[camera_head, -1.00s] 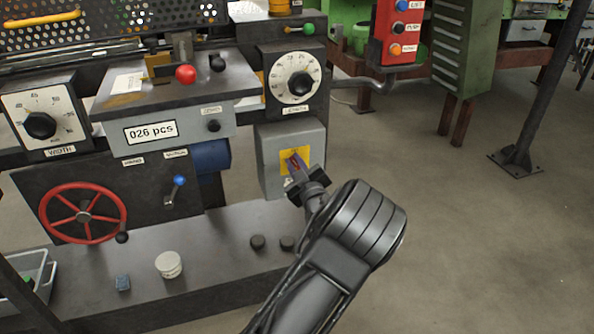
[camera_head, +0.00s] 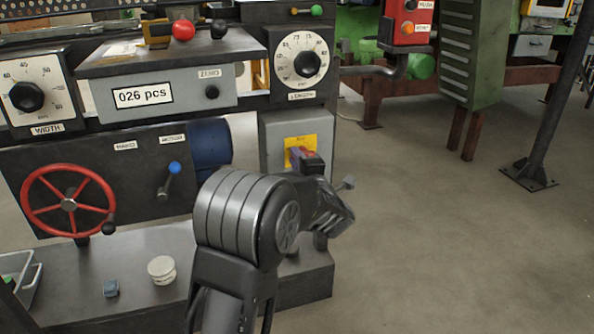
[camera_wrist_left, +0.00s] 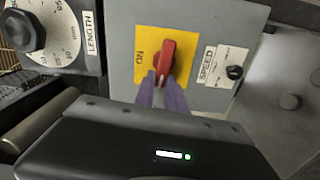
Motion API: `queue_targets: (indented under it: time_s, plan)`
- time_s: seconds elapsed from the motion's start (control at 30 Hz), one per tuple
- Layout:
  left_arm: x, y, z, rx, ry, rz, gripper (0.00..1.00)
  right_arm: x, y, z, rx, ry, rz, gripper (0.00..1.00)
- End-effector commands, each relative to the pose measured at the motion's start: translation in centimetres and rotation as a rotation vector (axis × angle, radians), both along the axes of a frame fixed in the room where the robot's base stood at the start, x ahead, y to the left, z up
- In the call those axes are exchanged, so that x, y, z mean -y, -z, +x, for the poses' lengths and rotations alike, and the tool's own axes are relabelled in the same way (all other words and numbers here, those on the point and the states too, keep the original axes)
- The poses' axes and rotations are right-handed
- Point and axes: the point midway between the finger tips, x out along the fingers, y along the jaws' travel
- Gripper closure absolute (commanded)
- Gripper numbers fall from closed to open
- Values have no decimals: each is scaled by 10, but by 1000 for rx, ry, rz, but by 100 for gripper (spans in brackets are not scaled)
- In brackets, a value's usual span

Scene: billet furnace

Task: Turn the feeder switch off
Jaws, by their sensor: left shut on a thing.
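The feeder switch is a red handle on a yellow plate (camera_head: 292,146) on the front of a grey box (camera_head: 268,140). In the left wrist view, the red handle (camera_wrist_left: 167,55) stands up and down in the picture, at right angles to the direction of the ON label (camera_wrist_left: 140,65) at the plate's left. My left gripper (camera_wrist_left: 163,92) is shut on the handle's lower end, one finger on each side. In the head view, my left gripper (camera_head: 309,162) is at the switch, and my wrist hides the box's lower part. My right gripper is not in view.
The LENGTH dial (camera_head: 301,60) is above the box. A SPEED knob (camera_wrist_left: 235,72) sits beside the plate in the wrist view. A red handwheel (camera_head: 68,206) and blue-tipped lever (camera_head: 174,168) are to the left. Open floor (camera_head: 430,240) lies to the right.

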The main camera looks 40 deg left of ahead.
Motion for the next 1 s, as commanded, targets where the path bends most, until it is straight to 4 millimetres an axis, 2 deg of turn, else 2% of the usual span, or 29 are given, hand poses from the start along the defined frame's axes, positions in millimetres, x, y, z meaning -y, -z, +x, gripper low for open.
queue_targets:
  time_s: [0.03, 0.2, 0.73, 0.77, 1.0]
  plan:
    - [0, 6, 0, 24, 0, -17, 100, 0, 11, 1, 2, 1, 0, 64]
    - [0, 5, 0, 77, 0, -54, 100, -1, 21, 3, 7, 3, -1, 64]
    - [0, 3, 0, 102, 0, -73, 100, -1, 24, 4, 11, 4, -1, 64]
    - [0, 3, 0, 101, 1, -73, 83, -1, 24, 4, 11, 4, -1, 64]
    - [0, 3, 0, 100, 0, -71, 63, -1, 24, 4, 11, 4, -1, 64]
